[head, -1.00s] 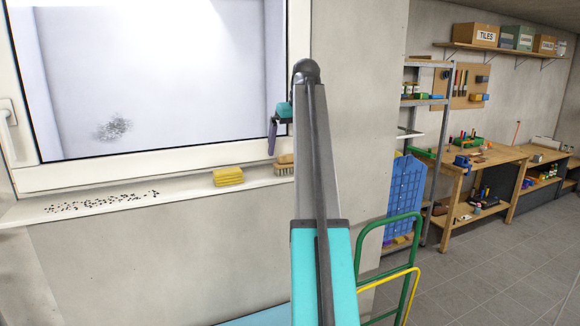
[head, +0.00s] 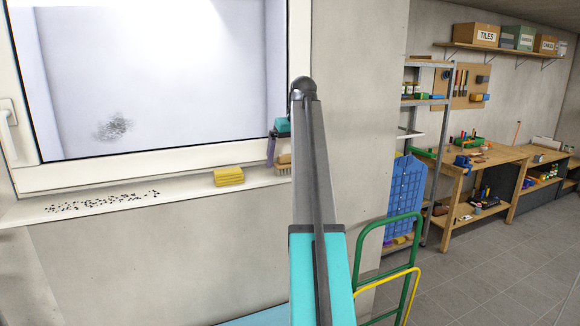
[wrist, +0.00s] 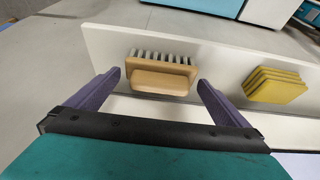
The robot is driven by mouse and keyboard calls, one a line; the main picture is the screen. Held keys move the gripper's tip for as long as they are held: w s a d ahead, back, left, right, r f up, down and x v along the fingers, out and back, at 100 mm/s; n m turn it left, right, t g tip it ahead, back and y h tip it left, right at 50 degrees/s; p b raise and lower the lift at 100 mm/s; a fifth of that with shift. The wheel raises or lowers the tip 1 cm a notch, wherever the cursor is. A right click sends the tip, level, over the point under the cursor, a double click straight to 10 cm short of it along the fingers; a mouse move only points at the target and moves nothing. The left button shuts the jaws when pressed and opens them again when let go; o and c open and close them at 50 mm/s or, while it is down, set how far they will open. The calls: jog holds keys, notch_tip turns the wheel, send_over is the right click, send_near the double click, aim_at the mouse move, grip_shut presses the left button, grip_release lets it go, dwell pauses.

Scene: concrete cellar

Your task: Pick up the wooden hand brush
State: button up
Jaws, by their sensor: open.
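The wooden hand brush (wrist: 160,78) lies on the white window sill, with its pale bristles pointing away from my gripper in the wrist view. In the head view the brush (head: 284,166) shows only in part, beside my arm, which hides the rest. My gripper (wrist: 160,82) is open, with one purple finger at each side of the brush and a gap on both sides. In the head view one finger of my gripper (head: 271,151) hangs just above and left of the brush. I cannot tell whether anything touches.
A stack of yellow sponges (head: 229,176) lies on the sill (head: 180,196) left of the brush. Dark crumbs (head: 100,202) are scattered farther left. The window frame (head: 160,176) rises behind the sill. A green and yellow hand truck (head: 388,260) stands at the right.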

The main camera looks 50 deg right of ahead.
aim_at(290, 154)
jog(key=shift+c, duration=0.4)
jog(key=c, duration=0.9)
jog(key=shift+r, duration=0.2)
jog(key=shift+r+b, duration=1.25)
jog(key=shift+r, duration=0.15)
jog(key=s+d+r+b, duration=0.1)
jog(key=s+d+b, duration=0.2)
jog(key=s, duration=1.2)
jog(key=shift+s+r+b, duration=0.4)
jog(key=shift+b, duration=1.15)
